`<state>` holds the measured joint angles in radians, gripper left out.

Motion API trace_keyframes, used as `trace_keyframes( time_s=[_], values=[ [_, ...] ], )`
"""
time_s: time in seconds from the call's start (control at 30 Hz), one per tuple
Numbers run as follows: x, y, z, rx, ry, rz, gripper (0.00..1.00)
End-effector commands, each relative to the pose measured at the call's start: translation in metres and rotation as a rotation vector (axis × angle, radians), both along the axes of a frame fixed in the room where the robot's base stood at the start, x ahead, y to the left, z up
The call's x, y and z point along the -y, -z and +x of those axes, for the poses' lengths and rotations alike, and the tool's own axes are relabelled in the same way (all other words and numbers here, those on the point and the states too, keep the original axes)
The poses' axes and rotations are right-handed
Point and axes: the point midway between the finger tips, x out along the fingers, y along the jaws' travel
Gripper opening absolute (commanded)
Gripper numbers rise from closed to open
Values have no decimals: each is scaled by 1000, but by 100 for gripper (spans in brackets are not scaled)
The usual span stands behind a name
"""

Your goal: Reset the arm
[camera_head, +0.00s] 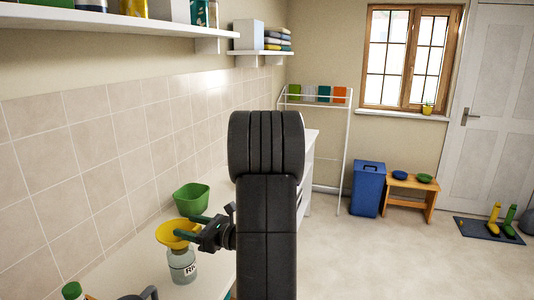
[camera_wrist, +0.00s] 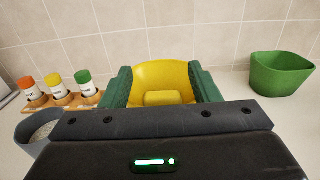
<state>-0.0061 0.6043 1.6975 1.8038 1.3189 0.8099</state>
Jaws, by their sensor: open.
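My gripper (camera_head: 192,226) is open at the end of my dark arm, over the counter. Its green fingers also show in the wrist view (camera_wrist: 162,86), apart, one on each side of a yellow funnel-like piece (camera_wrist: 163,72). In the head view this yellow piece (camera_head: 172,236) sits on top of a clear labelled jar (camera_head: 182,267) on the counter. The fingers are very close to it; whether they touch it I cannot tell. The jar is hidden in the wrist view.
A green tub (camera_head: 191,198) stands on the counter (camera_head: 210,285) behind; it is right in the wrist view (camera_wrist: 281,74). Capped bottles on a wooden rack (camera_wrist: 62,101) and a grey bowl (camera_wrist: 38,128) are left. A tiled wall (camera_head: 95,150) bounds the counter.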

Motion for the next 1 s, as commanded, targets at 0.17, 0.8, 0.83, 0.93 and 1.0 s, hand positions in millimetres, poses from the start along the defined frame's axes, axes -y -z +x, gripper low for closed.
trace_keyframes(
  time_s=[0.17, 0.8, 0.83, 0.93, 1.0],
  values=[
    [-8, -24, 3, 1, 1, 0, 56],
    [-8, -89, 3, 0, 0, 0, 56],
    [-8, -90, 3, 0, 0, 0, 56],
    [-8, -90, 3, 0, 0, 0, 56],
    [-8, -89, 3, 0, 0, 0, 56]
  ],
)
